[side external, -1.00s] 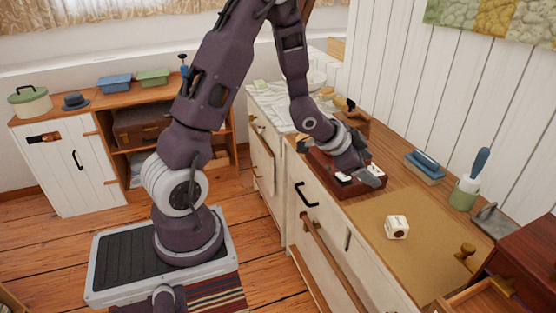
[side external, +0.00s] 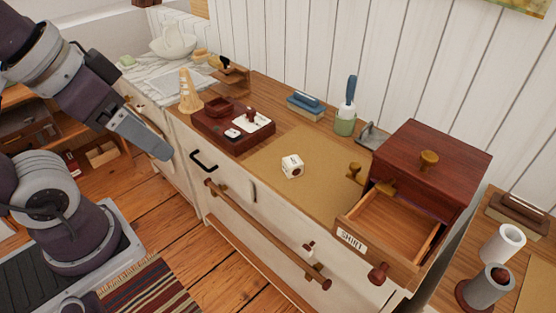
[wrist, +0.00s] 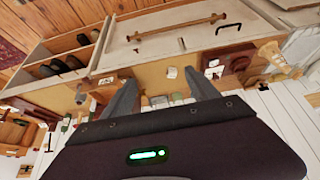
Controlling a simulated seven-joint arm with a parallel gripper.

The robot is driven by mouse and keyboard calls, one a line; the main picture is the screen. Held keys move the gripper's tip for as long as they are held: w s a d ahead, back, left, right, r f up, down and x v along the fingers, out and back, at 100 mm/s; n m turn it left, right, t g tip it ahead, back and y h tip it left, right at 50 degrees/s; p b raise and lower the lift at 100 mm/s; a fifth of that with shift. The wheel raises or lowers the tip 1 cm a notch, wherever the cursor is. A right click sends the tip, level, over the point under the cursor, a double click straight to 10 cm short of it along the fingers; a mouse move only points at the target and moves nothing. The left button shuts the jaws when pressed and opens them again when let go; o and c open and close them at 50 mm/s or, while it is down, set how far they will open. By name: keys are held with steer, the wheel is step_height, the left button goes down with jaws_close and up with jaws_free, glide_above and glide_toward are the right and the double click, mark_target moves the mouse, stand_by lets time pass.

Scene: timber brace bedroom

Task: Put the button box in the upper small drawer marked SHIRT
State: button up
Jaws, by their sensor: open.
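The small drawer (side external: 410,225) marked SHIRT is pulled out of the dark red wooden chest (side external: 425,165), right of the mat. Its visible inside looks empty. My gripper (side external: 166,155) is off the counter's front edge, left of the box and clear of it. In the wrist view its two fingers (wrist: 163,90) are apart with nothing held.
A dark red tray (side external: 215,133) with small items and a pale cone (side external: 190,92) stand left of the mat. A blue brush in a green pot (side external: 345,120) and blue blocks (side external: 305,105) stand behind. Grey and white cylinders (side external: 487,288) are at right. The mat's front is clear.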

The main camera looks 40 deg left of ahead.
steer(key=w+r+n+g, duration=0.1)
steer(key=w+n, duration=0.1)
steer(key=w, duration=0.4)
steer(key=n+g+y, duration=0.3)
steer(key=n, duration=0.7)
glide_above(294, 162)
steer(key=s+d, duration=0.2)
steer(key=s, duration=0.1)
step_height(294, 162, down, 22)
steer(key=r, duration=0.1)
steer(key=shift+n+y, duration=0.6)
steer(key=shift+n, duration=0.2)
steer(key=f, duration=0.2)
steer(key=w+f, duration=0.1)
steer(key=f, duration=0.3)
steer(key=shift+w+d+f, duration=0.1)
steer(key=shift+w+f, duration=0.15)
steer(key=shift+w, duration=0.15)
steer(key=x, duration=0.6)
steer(key=shift+w+a, duration=0.3)
steer(key=shift+a, duration=0.05)
jaws_close()
